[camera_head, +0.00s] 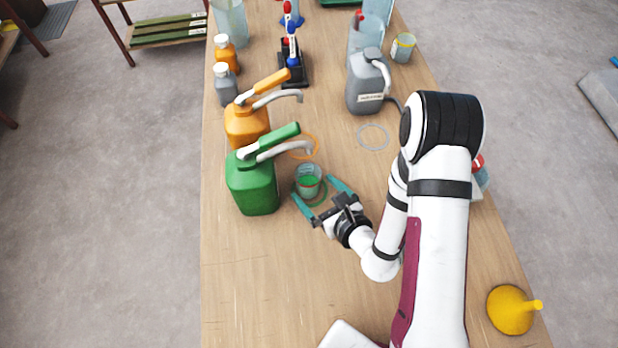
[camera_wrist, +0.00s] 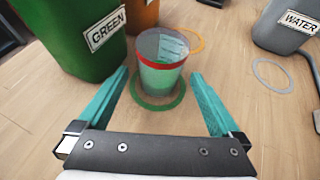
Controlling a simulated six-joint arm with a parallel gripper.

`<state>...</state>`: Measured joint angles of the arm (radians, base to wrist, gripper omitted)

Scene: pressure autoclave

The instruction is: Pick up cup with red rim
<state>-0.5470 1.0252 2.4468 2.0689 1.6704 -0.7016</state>
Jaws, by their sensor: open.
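The cup with the red rim (camera_wrist: 162,66) stands upright on a green ring (camera_wrist: 141,102) on the table, with green liquid inside. In the head view the cup (camera_head: 308,181) is just right of the green canister. My gripper (camera_head: 318,190) is open, with its teal fingers spread to either side of the cup. In the wrist view my gripper (camera_wrist: 162,90) shows a finger left and right of the cup, with gaps between them and the cup. The cup is not held.
A green canister (camera_head: 252,187) with a spout stands close left of the cup. An orange canister (camera_head: 246,124) stands behind it. A grey water canister (camera_head: 367,88) is at the back right, and a yellow funnel (camera_head: 510,310) at the front right. The table's front left is clear.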

